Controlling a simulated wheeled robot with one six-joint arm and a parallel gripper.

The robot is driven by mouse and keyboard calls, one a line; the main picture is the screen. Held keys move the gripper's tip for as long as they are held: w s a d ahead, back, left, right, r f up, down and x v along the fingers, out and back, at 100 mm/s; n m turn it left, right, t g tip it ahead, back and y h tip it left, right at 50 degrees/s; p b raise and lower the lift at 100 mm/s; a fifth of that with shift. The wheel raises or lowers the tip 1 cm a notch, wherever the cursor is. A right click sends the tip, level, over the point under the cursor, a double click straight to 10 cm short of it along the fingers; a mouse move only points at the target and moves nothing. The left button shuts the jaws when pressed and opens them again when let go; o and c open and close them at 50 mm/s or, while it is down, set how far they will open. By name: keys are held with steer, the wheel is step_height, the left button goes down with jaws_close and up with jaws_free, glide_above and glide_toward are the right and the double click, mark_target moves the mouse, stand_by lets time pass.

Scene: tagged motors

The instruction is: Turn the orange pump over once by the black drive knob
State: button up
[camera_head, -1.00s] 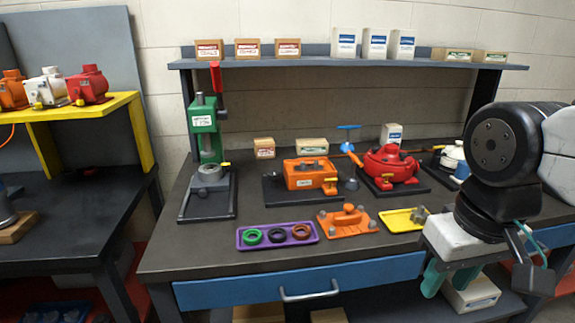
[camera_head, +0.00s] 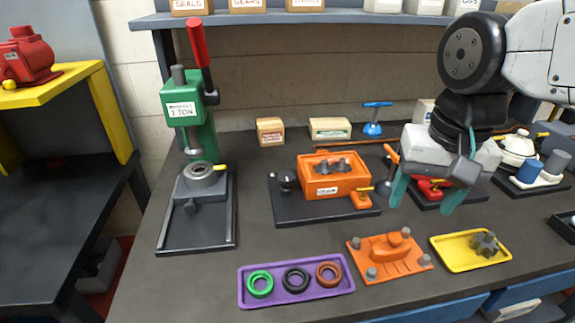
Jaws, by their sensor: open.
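The orange pump (camera_head: 318,188) sits on a dark base plate at the middle of the bench. Its top is open and grey parts show inside. The black drive knob (camera_head: 286,181) is at the pump's left end. An orange fitting (camera_head: 362,200) with a yellow tag is at its lower right. My gripper (camera_head: 425,203) is open, its two teal fingers pointing down. It is to the right of the orange pump, apart from the knob, and in front of the mostly hidden red pump (camera_head: 432,189).
A green press (camera_head: 192,125) stands at left. In front lie a purple tray (camera_head: 246,292) of rings, an orange plate (camera_head: 388,262) with grey bolts, and a yellow tray (camera_head: 462,257). A blue-handled tool (camera_head: 373,118) stands behind. A white pump (camera_head: 518,147) is at right.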

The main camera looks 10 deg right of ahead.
steer(key=w+a+m, duration=0.3)
steer(key=w+m, duration=0.2)
steer(key=w, duration=0.2)
steer(key=w+a+m, duration=0.4)
steer(key=w+m, duration=0.2)
steer(key=w, duration=0.1)
steer(key=m+g, duration=0.1)
steer(key=m, duration=0.9)
glide_above(288, 176)
step_height(288, 176, down, 5)
steer(key=shift+s+d+r, duration=0.1)
steer(key=shift+s, duration=0.05)
steer(key=shift+f, duration=0.35)
step_height(288, 176, down, 7)
steer(key=shift+f, duration=0.1)
steer(key=c, duration=1)
